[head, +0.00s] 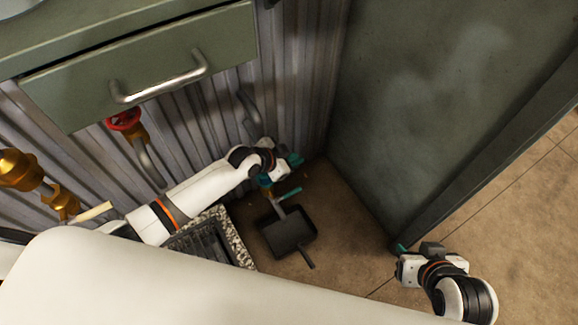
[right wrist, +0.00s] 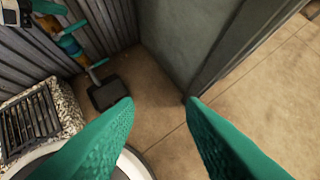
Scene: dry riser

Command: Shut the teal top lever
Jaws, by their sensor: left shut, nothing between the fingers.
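A teal lever (head: 290,194) sticks out to the right from a brass fitting low by the corrugated wall; it also shows in the right wrist view (right wrist: 98,64). A second teal part (head: 265,180) sits just above it, partly hidden by my left wrist; I cannot tell whether it is a lever. My left gripper (head: 295,160) is shut and empty, just above the lever and apart from it in the picture; contact with the upper teal part is unclear. My right gripper (head: 402,248) is lower right, well away from the lever. Its teal fingers are wide apart and empty in the right wrist view (right wrist: 160,115).
A dark pan (head: 287,232) lies below the lever. A drain grate with a speckled rim (head: 243,245) is left of it. A green drawer (head: 160,55), a red handwheel (head: 123,120) and brass fittings (head: 18,168) are at left. A green panel (head: 440,90) stands right; brown floor lies between.

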